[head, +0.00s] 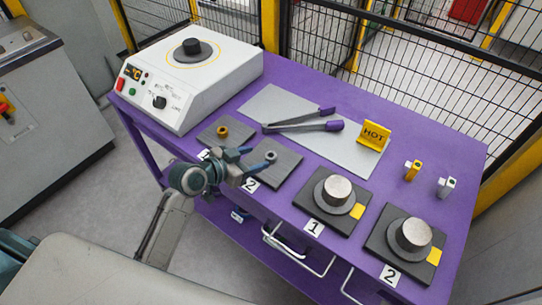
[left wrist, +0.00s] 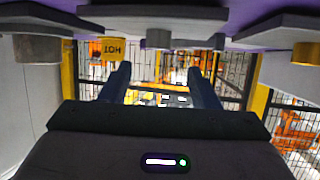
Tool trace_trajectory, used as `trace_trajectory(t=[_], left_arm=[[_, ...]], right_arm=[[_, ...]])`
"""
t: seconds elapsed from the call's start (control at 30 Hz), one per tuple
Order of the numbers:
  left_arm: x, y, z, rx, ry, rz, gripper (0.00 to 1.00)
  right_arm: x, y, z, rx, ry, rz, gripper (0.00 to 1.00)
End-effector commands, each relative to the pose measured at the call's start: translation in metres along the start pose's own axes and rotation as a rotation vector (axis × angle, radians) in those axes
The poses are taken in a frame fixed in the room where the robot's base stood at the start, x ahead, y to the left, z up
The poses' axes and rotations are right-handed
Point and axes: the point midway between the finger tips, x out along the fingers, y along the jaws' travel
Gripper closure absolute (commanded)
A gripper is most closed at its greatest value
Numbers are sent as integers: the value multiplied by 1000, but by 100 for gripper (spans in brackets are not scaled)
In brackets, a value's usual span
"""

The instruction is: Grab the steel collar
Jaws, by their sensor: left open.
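The steel collar (head: 270,156) is a small grey ring on the dark square pad by the front label 2. In the left wrist view, which is upside down, the grey collar (left wrist: 158,38) hangs from the top, in line with the gap between the fingers. My left gripper (head: 255,158) is open and empty, just in front of the collar on the robot's side. In the left wrist view its fingers (left wrist: 158,75) are spread, with nothing between them. I cannot tell the exact distance to the collar. My right gripper is not in view.
A brass collar (head: 222,131) sits on the neighbouring pad. A white heater (head: 195,85) stands left, tongs (head: 300,126) and a yellow HOT sign (head: 374,136) behind. Two steel cylinders on flanged bases (head: 336,190) stand right. Drawer handles (head: 295,252) stick out in front.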

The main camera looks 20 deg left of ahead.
Motion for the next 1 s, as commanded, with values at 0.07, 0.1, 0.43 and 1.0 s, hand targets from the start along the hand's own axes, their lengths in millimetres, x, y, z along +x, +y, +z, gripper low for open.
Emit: trace_trajectory(t=[0.07,0.1,0.43,1.0], left_arm=[[11,0,-1,-4,1,0,44],[15,0,-1,-3,1,0,44],[46,3,1,-5,0,1,44],[74,4,6,0,-1,0,62]], right_arm=[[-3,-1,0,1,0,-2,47],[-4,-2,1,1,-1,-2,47],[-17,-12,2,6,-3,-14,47],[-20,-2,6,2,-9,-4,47]])
